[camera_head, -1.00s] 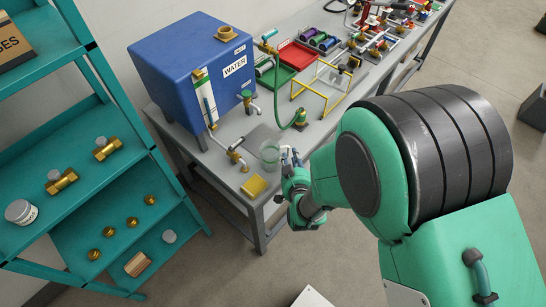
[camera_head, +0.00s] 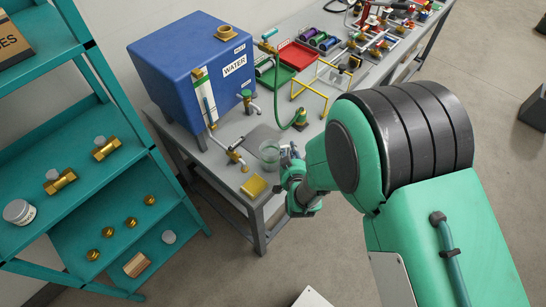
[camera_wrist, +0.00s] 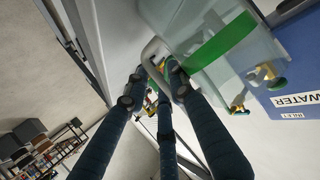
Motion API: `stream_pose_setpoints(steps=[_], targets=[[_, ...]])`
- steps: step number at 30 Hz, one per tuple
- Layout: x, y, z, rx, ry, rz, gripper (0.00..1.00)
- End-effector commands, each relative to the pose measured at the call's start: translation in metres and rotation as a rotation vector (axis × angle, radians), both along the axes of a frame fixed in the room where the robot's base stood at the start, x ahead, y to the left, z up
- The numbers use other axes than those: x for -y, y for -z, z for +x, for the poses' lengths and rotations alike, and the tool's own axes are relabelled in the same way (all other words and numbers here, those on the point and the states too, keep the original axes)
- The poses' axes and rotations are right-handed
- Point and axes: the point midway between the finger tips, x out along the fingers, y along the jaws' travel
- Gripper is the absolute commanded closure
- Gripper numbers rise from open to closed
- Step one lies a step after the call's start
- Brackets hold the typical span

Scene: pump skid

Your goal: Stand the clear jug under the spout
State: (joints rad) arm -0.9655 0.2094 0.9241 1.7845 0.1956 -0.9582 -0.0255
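The clear jug (camera_head: 269,154) stands upright near the front edge of the grey bench, in front of the blue water tank (camera_head: 185,75). In the wrist view the jug (camera_wrist: 188,22) shows large, with a green band and a clear handle (camera_wrist: 151,50). My gripper (camera_head: 290,152) is beside the jug, on its handle side. In the wrist view my gripper (camera_wrist: 156,70) has its fingertips apart with the handle between them; firm contact does not show. A bent grey spout with a brass valve (camera_head: 235,156) is just left of the jug. Another bent spout (camera_head: 255,108) with a green-topped valve is on the tank's front.
A yellow block (camera_head: 254,186) lies at the bench corner, close to the jug. A teal shelf (camera_head: 95,150) with brass fittings is on the left.

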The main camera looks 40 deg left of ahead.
Motion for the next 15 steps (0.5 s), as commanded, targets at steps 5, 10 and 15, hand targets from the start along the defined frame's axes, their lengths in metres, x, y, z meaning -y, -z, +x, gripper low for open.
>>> stream_pose_setpoints(steps=[5, 10, 15], targets=[[0.0001, -0.0002, -0.0001, 0.0, 0.0, 0.0, 0.77], [0.0001, -0.0001, -0.0001, 0.0, 0.0, 0.0, 0.77], [0.0002, -0.0001, -0.0002, 0.0, 0.0, 0.0, 1.0]])
